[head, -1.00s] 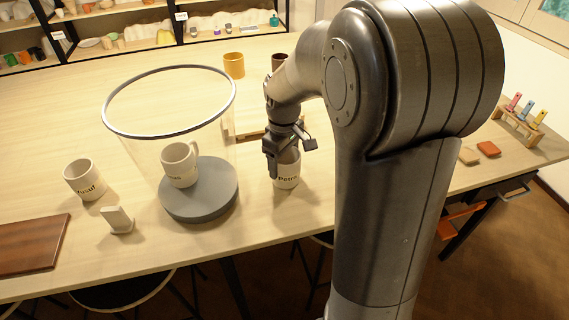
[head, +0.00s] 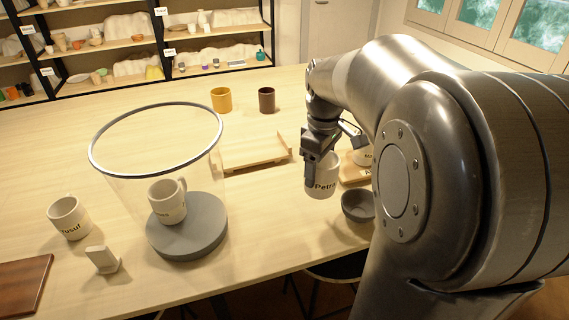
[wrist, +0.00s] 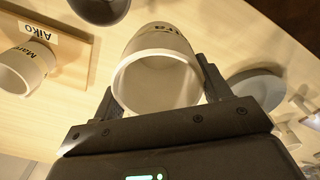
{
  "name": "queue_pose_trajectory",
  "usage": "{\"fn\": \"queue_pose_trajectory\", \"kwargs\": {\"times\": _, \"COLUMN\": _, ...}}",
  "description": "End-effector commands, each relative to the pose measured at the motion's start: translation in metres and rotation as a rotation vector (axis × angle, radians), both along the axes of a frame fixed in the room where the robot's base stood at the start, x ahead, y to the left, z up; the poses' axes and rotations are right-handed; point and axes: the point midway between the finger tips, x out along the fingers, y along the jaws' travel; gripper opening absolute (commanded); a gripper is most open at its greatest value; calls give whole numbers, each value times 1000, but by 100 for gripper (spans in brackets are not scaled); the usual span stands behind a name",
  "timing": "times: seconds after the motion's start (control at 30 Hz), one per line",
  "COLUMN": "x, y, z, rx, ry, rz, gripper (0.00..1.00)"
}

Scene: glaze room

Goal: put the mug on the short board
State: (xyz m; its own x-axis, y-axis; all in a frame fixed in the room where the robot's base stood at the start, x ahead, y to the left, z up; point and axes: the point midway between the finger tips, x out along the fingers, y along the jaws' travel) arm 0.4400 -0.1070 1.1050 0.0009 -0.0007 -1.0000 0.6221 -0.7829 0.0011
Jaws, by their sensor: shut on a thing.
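A white mug lettered "Petra" (head: 321,183) is held in my gripper (head: 319,160), which is shut on it. It looks raised above the table, just left of a grey bowl. In the wrist view the mug (wrist: 157,62) sits between both fingers with its open mouth toward the camera. A light wooden board (head: 352,172) lies to the right of the mug, partly hidden by my arm. In the wrist view this board (wrist: 72,58) bears an "Aiko" label and a mug lettered "Mar…" (wrist: 22,68). Another light board with raised ends (head: 255,155) lies behind and left. I cannot tell which is the short one.
The grey bowl (head: 358,205) is close on the right. Yellow (head: 221,99) and brown cups (head: 266,100) stand behind.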

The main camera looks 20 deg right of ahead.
Motion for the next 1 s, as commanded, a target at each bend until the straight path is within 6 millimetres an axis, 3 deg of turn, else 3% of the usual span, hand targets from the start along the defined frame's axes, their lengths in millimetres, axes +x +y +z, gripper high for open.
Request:
{"fn": "queue_pose_trajectory", "kwargs": {"times": 0.17, "x": 36, "y": -5, "z": 12, "rx": -5, "ry": 1, "rz": 15, "gripper": 39}}
{"fn": "queue_pose_trajectory", "kwargs": {"times": 0.6, "x": 171, "y": -1, "z": 31, "rx": -6, "ry": 2, "rz": 81, "gripper": 39}}
{"fn": "queue_pose_trajectory", "kwargs": {"times": 0.8, "x": 210, "y": 4, "z": 31, "rx": -2, "ry": 1, "rz": 104, "gripper": 39}}
{"fn": "queue_pose_trajectory", "kwargs": {"times": 1.0, "x": 226, "y": 10, "z": 28, "rx": 1, "ry": 1, "rz": 115, "gripper": 39}}
